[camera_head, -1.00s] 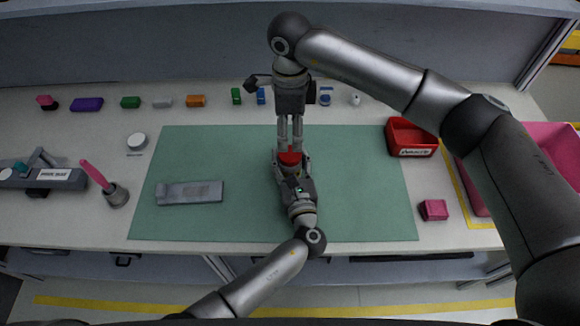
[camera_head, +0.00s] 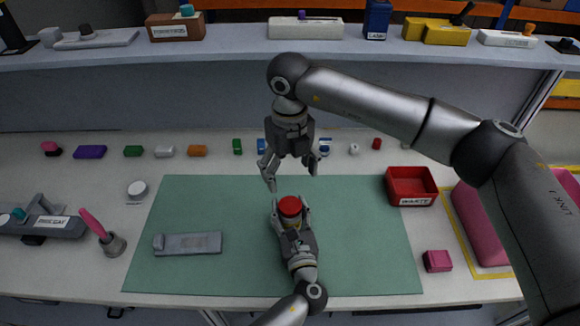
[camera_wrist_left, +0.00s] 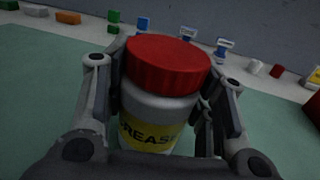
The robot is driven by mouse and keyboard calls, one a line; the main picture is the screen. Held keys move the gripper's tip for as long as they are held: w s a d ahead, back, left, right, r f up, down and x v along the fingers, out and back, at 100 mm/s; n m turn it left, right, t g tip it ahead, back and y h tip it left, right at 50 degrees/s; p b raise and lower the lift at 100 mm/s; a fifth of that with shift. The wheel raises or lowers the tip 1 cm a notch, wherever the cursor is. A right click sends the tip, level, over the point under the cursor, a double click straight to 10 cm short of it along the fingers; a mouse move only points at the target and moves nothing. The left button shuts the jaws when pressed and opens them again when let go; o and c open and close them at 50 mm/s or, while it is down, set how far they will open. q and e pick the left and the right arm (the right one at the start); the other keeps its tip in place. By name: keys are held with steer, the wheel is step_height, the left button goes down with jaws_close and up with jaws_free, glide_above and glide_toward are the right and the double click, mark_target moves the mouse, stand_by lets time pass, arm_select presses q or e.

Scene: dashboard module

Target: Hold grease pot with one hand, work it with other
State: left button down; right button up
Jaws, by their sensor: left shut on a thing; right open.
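The grease pot has a red lid (camera_head: 290,206) and a white body with a yellow "GREASE" label (camera_wrist_left: 150,132). It stands upright over the green mat (camera_head: 360,240), with the lid on. My left gripper (camera_head: 291,214) is shut around the pot's body, one finger on each side in the left wrist view. My right gripper (camera_head: 292,180) is open and empty, pointing down above and just behind the lid, apart from it. I cannot tell whether the pot's base touches the mat.
A grey holder (camera_head: 190,244) lies on the mat's left. A pink brush in a grey cup (camera_head: 112,244) stands left of it. A red waste bin (camera_head: 411,185) and a pink block (camera_head: 437,261) are on the right. Several small coloured items line the back.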

mark_target(290, 206)
step_height(290, 206, down, 11)
steer(key=m, duration=0.3)
steer(key=shift+d+f, duration=0.1)
stand_by(0.5)
arm_select(q)
steer(key=shift+s, duration=0.15)
arm_select(e)
steer(key=shift+s+f, duration=0.1)
steer(key=shift+s, duration=0.1)
steer(key=c, duration=1.2)
steer(key=o, duration=1.1)
steer(key=shift+f, duration=0.1)
